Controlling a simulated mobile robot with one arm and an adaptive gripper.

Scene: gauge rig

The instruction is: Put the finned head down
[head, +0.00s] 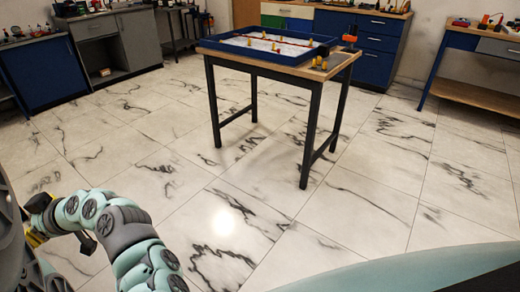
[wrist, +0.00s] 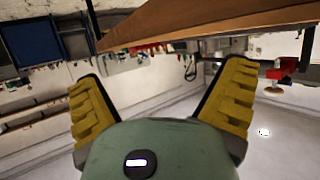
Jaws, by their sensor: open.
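My gripper shows at the left edge of the head view (head: 40,218), low and well away from the table. In the wrist view my gripper (wrist: 160,98) is open, its two yellow ridged fingers wide apart with nothing seen between them. I cannot make out a finned head for certain in either view. A small orange-topped piece (head: 349,38) stands at the right rear of the table (head: 335,67), too small to identify. A blue-walled tray (head: 258,54) with a white floor, red lines and several small yellow pieces covers most of the table top.
The marble floor (head: 370,205) is clear between me and the table. Blue drawers (head: 362,45) stand behind the table, a workbench (head: 470,88) at the right, and grey and blue cabinets (head: 50,78) at the back left. A wooden board (wrist: 200,22) crosses the upper wrist view.

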